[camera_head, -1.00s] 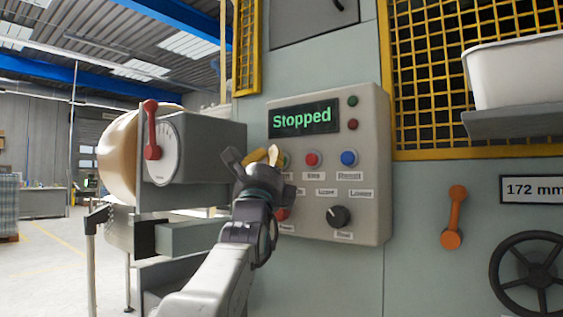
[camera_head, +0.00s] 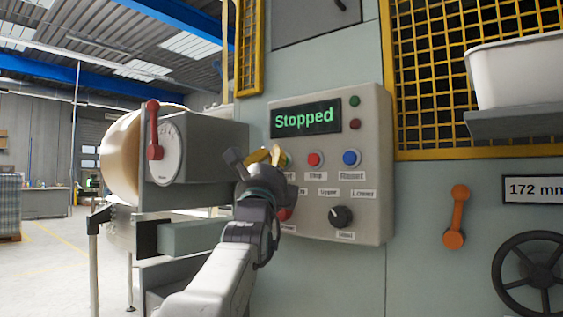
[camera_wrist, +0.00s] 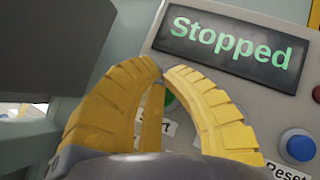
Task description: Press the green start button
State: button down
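The green start button (camera_wrist: 170,101) shows partly in the wrist view, between and behind my yellow fingers. In the head view it is almost wholly hidden behind my gripper (camera_head: 274,155). My gripper (camera_wrist: 164,68) is in front of the upper left of the grey control panel (camera_head: 368,130), with its two fingertips nearly together and nothing held between them. I cannot tell whether the fingers touch the button or panel. The panel display (camera_head: 305,118) reads "Stopped" in green letters.
A red button (camera_head: 315,160) and a blue Reset button (camera_head: 351,158) sit right of the start button. A black knob (camera_head: 341,216) is below. A grey unit with a red lever (camera_head: 154,130) stands close on the left. An orange handle (camera_head: 457,217) is at right.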

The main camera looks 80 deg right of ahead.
jog(key=shift+s+d+g, duration=0.1)
jog(key=shift+d+g, duration=0.1)
jog(key=shift+g, duration=0.1)
jog(key=shift+s+d, duration=0.1)
jog(key=shift+d, duration=0.1)
jog(key=shift+s+d, duration=0.2)
jog(key=shift+d, duration=0.2)
dwell(1.2)
jog(key=shift+a, duration=0.1)
dwell(0.3)
jog(key=shift+w+a+b, duration=0.3)
jog(key=shift+a+b, duration=0.15)
jog(key=shift+a, duration=0.2)
dwell(0.9)
